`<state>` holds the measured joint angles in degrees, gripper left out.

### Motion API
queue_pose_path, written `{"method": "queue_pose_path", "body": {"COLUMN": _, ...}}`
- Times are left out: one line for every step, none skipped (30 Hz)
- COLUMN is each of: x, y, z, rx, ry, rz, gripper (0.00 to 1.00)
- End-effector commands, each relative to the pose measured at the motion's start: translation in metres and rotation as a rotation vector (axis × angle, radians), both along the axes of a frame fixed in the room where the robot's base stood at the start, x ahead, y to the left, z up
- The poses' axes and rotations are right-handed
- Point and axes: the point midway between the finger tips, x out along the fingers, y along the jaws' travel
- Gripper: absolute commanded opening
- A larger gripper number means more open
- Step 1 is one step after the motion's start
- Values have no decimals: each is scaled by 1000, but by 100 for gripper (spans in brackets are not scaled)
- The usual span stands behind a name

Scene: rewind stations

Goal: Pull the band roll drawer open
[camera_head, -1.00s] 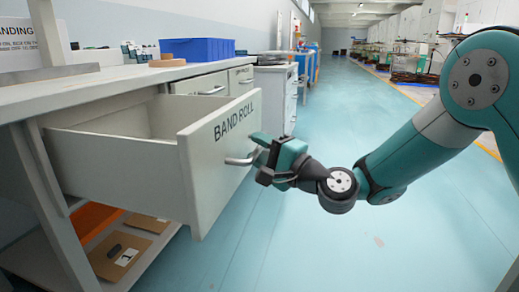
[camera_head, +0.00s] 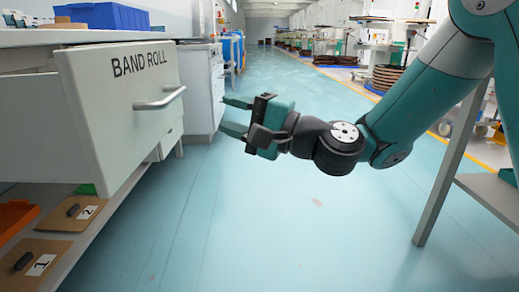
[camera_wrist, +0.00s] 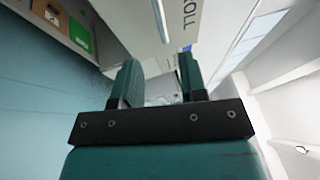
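The band roll drawer (camera_head: 118,100) is pulled well out from the bench at the left of the head view. Its pale front reads BAND ROLL and carries a metal bar handle (camera_head: 160,99). My gripper (camera_head: 229,116) is open and empty, to the right of the handle and apart from it, over the floor. In the wrist view, the open fingers of my gripper (camera_wrist: 158,82) show, with nothing between them. The drawer front (camera_wrist: 187,22) shows beyond them at the top. The drawer's inside is mostly hidden in the head view.
A blue bin (camera_head: 101,16) stands on the bench top. Below the drawer, a shelf holds an orange tray (camera_head: 14,217) and numbered brown boards (camera_head: 68,217). A cabinet (camera_head: 200,85) stands farther along. A table leg (camera_head: 452,165) is at the right. The blue floor between is clear.

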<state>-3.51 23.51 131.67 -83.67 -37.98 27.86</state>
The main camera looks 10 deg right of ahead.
Motion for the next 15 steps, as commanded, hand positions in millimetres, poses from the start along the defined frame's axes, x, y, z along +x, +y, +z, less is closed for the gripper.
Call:
{"method": "queue_pose_path", "body": {"x": -4, "y": -8, "z": -9, "rx": -1, "ry": -6, "rz": -5, "gripper": 39}}
{"method": "queue_pose_path", "body": {"x": -7, "y": -12, "z": -10, "rx": 0, "ry": -5, "rz": -5, "gripper": 39}}
{"method": "queue_pose_path", "body": {"x": -10, "y": -17, "z": -11, "rx": -1, "ry": -4, "rz": -5, "gripper": 39}}
{"method": "queue_pose_path", "body": {"x": -13, "y": -20, "z": -12, "rx": -1, "ry": -5, "rz": -5, "gripper": 39}}
{"method": "queue_pose_path", "body": {"x": -14, "y": -24, "z": -11, "rx": 0, "ry": -5, "rz": -6, "gripper": 39}}
{"method": "queue_pose_path", "body": {"x": -17, "y": -27, "z": -11, "rx": 0, "ry": -5, "rz": -4, "gripper": 39}}
{"method": "queue_pose_path", "body": {"x": -19, "y": -30, "z": -11, "rx": 0, "ry": -5, "rz": -4, "gripper": 39}}
{"method": "queue_pose_path", "body": {"x": -20, "y": -32, "z": -11, "rx": 0, "ry": -4, "rz": -5, "gripper": 39}}
{"method": "queue_pose_path", "body": {"x": -22, "y": -34, "z": -11, "rx": 0, "ry": -4, "rz": -3, "gripper": 39}}
{"method": "queue_pose_path", "body": {"x": -23, "y": -36, "z": -11, "rx": 0, "ry": -3, "rz": -3, "gripper": 39}}
{"method": "queue_pose_path", "body": {"x": -24, "y": -37, "z": -11, "rx": -1, "ry": -2, "rz": -4, "gripper": 39}}
{"method": "queue_pose_path", "body": {"x": -25, "y": -39, "z": -10, "rx": -1, "ry": -2, "rz": -4, "gripper": 39}}
{"method": "queue_pose_path", "body": {"x": -26, "y": -39, "z": -10, "rx": 0, "ry": -2, "rz": -2, "gripper": 39}}
{"method": "queue_pose_path", "body": {"x": -26, "y": -40, "z": -10, "rx": 0, "ry": 0, "rz": -2, "gripper": 39}}
{"method": "queue_pose_path", "body": {"x": -27, "y": -40, "z": -10, "rx": -1, "ry": -1, "rz": -1, "gripper": 39}}
